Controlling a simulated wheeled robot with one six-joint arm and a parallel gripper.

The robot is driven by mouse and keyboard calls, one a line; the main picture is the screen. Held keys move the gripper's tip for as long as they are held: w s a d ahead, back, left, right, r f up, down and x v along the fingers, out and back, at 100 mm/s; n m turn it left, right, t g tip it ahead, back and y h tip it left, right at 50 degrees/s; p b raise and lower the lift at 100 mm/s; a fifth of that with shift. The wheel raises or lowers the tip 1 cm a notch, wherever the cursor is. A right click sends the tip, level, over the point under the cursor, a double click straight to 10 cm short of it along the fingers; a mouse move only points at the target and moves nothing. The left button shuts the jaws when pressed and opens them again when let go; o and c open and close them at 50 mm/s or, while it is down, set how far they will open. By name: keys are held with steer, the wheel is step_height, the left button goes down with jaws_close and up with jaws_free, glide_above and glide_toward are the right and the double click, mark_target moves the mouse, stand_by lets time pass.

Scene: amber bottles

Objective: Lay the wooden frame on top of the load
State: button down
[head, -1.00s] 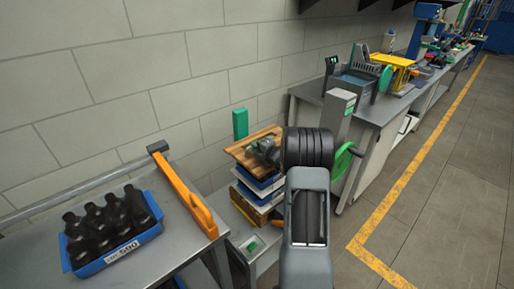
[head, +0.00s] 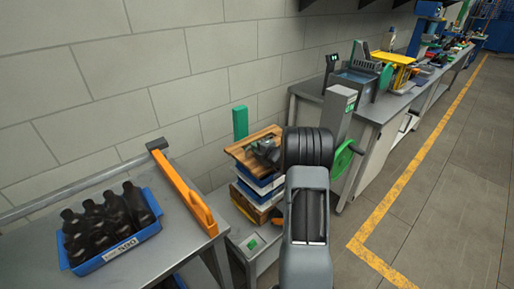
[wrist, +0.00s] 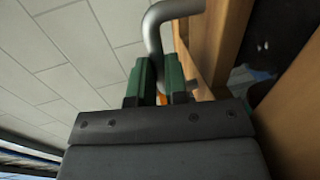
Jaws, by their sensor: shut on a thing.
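In the head view the wooden frame (head: 240,151) is held level or nearly so above the load (head: 262,187), a stack of blue and white trays. My gripper (head: 265,151) is at the frame, largely hidden behind my arm. Whether the frame touches the top tray I cannot tell. In the wrist view my gripper (wrist: 160,82) has its green fingers closed around a bent grey metal handle (wrist: 161,30). The frame's wood (wrist: 226,40) runs along the right, with a dark opening beside it.
A grey bench (head: 185,225) at left bears a blue crate (head: 118,247) of dark bottles and an orange bar (head: 186,192). A grey post with a green handwheel (head: 344,158) stands right of the stack. Open floor (head: 440,220) lies at right.

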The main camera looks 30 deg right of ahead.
steer(key=c, duration=1.1)
jaws_free()
steer(key=shift+o, duration=0.2)
steer(key=shift+f, duration=0.15)
steer(key=v, duration=1.4)
steer(key=shift+b, duration=0.45)
